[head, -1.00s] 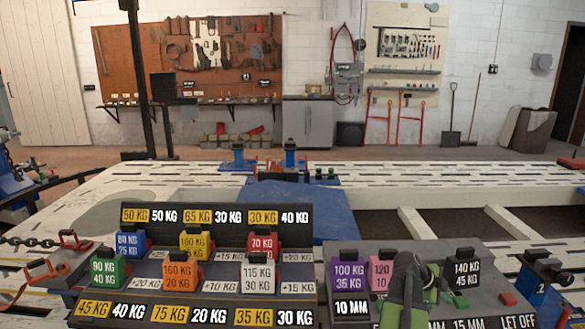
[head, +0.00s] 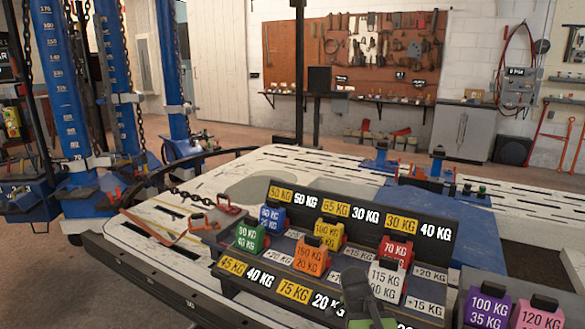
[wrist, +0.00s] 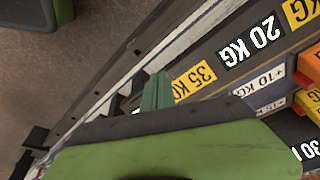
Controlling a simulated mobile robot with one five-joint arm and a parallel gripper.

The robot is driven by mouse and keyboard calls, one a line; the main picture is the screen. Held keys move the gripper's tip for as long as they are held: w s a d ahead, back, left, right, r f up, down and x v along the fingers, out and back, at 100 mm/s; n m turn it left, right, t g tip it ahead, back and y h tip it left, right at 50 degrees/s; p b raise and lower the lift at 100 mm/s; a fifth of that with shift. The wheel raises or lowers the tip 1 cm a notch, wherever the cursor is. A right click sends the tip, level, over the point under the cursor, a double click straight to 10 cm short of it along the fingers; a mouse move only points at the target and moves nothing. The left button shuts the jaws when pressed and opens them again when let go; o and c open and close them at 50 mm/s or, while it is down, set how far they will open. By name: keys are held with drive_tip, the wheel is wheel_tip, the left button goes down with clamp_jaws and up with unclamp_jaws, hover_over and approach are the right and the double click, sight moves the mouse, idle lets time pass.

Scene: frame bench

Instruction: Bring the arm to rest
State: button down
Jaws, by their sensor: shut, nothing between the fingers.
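My gripper (wrist: 157,92) shows in the wrist view as green fingers held together, with nothing between them. Its green and dark body fills the lower part of that view. In the head view, part of my dark and green arm (head: 358,292) rises at the bottom, in front of the stepped weight rack (head: 232,285). In the wrist view the fingertips overlap the rack's front edge, near the yellow 35 KG label (wrist: 194,82). I cannot tell whether they touch it.
Coloured weight blocks, such as the orange one (head: 311,258), stand on the rack. A second group with a purple block (head: 487,308) is at lower right. Blue posts (head: 62,100) and chains stand at left. The slotted white bench (head: 340,172) lies behind; bare floor is at lower left.

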drive_tip(key=s+a+f+n+g+y, duration=0.1)
drive_tip(key=s+a+n+g+y, duration=0.15)
drive_tip(key=s+a+n, duration=0.6)
drive_tip(key=w+r+n+p, duration=0.3)
drive_tip(key=r+n+p, duration=0.1)
drive_tip(key=r+p, duration=1.7)
drive_tip(key=shift+t, duration=0.35)
drive_tip(key=shift+r, duration=0.1)
